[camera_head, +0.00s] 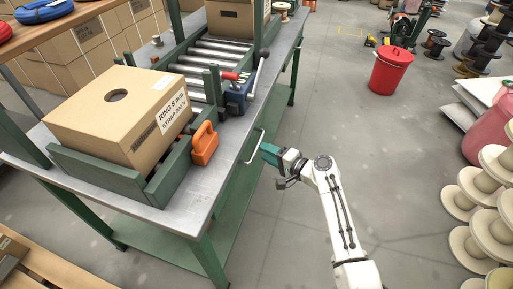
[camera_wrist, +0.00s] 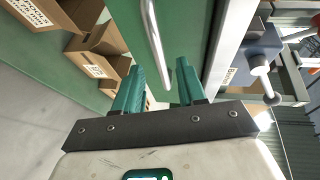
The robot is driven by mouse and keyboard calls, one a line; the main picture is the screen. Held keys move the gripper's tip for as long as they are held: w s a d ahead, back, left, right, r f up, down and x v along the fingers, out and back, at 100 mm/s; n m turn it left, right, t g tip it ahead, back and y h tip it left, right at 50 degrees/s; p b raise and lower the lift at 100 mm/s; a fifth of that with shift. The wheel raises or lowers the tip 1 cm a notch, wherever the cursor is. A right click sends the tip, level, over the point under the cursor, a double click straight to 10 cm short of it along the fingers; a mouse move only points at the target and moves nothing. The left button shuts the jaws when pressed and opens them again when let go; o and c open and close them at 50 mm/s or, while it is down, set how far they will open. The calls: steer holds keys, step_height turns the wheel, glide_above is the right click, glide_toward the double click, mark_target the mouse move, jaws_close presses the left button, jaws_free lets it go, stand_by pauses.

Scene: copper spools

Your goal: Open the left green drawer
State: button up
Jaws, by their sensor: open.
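The green drawer shows as a green front panel (camera_wrist: 185,35) in the wrist view, with a pale metal bar handle (camera_wrist: 153,40) on it. In the head view the handle (camera_head: 256,147) stands out from the bench's right side, just below the top. The drawer looks shut, though most of its front is hidden in the head view. My gripper (camera_head: 268,154) is right beside the handle. In the wrist view my gripper (camera_wrist: 159,82) has its two green fingers apart, with the handle ahead of and between them. I cannot tell whether they touch it.
The metal-topped workbench (camera_head: 225,135) carries a cardboard box (camera_head: 90,115), an orange tool (camera_head: 204,144), a blue vise (camera_head: 238,96) and a roller conveyor. A red bin (camera_head: 390,72) stands on the floor behind. Pale spools (camera_head: 478,190) stand at right. Floor around my arm is clear.

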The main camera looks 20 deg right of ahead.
mark_target(256, 146)
steer(key=shift+b+x, duration=0.45)
steer(key=shift+x, duration=2.2)
steer(key=shift+s, duration=0.1)
steer(key=shift+c, duration=0.3)
jaws_close()
